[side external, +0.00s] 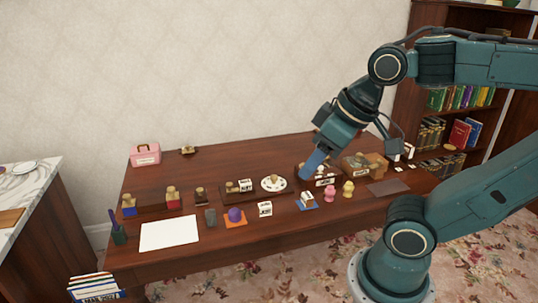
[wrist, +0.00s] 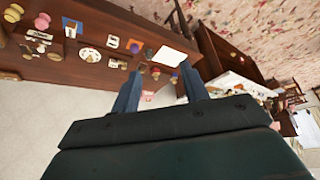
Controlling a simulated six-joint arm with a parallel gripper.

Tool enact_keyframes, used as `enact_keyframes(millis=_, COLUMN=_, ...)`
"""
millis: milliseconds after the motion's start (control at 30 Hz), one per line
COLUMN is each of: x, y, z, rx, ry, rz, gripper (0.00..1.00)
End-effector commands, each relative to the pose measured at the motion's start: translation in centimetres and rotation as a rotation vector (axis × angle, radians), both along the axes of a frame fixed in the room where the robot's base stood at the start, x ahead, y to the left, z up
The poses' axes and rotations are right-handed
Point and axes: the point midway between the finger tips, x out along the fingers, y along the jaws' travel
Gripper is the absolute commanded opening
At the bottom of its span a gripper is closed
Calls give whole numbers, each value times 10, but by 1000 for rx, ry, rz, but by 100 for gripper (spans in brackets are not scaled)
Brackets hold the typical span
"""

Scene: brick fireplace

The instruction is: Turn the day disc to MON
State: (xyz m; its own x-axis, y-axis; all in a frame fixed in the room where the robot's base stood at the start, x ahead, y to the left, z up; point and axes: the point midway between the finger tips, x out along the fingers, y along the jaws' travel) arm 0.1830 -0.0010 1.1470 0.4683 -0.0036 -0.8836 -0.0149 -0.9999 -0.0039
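The day disc appears to be the round white dial (side external: 273,183) with small dark marks, lying on the middle of the desk; its lettering is too small to read. In the wrist view the dial (wrist: 90,55) is at the upper left, apart from my fingers. My gripper (side external: 314,162) is above the desk, to the right of the dial in the side view. In the wrist view its two fingers (wrist: 160,90) stand apart with nothing between them. Where the fingertips are in height over the desk is hard to tell.
Close to the dial are a white-labelled dark block (side external: 240,186), a white cube (side external: 265,209), a purple knob (side external: 235,214) on an orange mat and pink and yellow knobs (side external: 348,188). White paper (side external: 170,234) lies at front left. A pink box (side external: 145,154) stands at the back.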

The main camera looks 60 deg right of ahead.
Motion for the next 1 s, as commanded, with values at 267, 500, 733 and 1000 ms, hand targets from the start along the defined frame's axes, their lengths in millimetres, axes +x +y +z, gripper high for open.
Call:
enact_keyframes(millis=267, x=34, y=-13, z=16, rx=26, ry=43, rz=-108, gripper=48)
enact_keyframes(millis=500, x=82, y=-37, z=29, rx=63, ry=94, rz=-258, gripper=48)
enact_keyframes(millis=733, x=128, y=-69, z=32, rx=100, ry=142, rz=-402, gripper=48)
enact_keyframes(millis=1000, x=180, y=-115, z=21, rx=144, ry=195, rz=-575, gripper=48)
